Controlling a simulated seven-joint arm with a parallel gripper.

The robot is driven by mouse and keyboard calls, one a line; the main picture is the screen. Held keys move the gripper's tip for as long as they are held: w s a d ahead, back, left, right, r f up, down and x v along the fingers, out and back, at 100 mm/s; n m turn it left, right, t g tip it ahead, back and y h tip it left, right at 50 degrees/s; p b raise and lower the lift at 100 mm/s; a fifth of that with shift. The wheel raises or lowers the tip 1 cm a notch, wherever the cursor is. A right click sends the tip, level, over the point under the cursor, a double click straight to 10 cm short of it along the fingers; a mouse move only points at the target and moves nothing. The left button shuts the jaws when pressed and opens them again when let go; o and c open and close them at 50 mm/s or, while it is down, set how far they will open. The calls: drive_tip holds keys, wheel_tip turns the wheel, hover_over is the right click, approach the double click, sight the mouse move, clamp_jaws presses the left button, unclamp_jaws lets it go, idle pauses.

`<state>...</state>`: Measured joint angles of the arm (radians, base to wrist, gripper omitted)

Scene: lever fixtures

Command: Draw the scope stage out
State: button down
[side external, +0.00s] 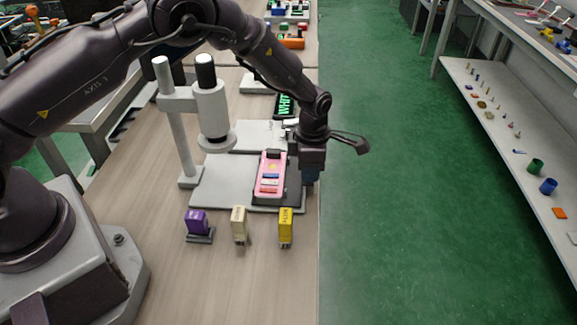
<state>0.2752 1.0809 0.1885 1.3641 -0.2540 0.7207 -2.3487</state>
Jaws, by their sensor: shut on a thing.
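The white scope stands on the table, with a post, a head (212,115) with a black top, and a flat pale base (215,185). The scope stage (270,200) is a dark flat carrier at the right of the base, out to the right of the head. A pink block (270,172) with small coloured pieces lies on it. My gripper (311,177) points down at the stage's right side, by the table's right edge. It is shut on what appears to be the stage's right side; the fingertips and the contact are mostly hidden.
A purple block (197,222), a cream block (239,223) and a yellow block (286,225) stand in front of the base. A dark sign with green letters (286,105) lies behind. Right of the table is open green floor (400,200).

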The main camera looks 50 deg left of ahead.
drive_tip(key=shift+w+d, duration=0.25)
drive_tip(key=c, duration=1)
unclamp_jaws()
drive_tip(key=shift+c, duration=0.2)
wheel_tip(320, 180, up, 13)
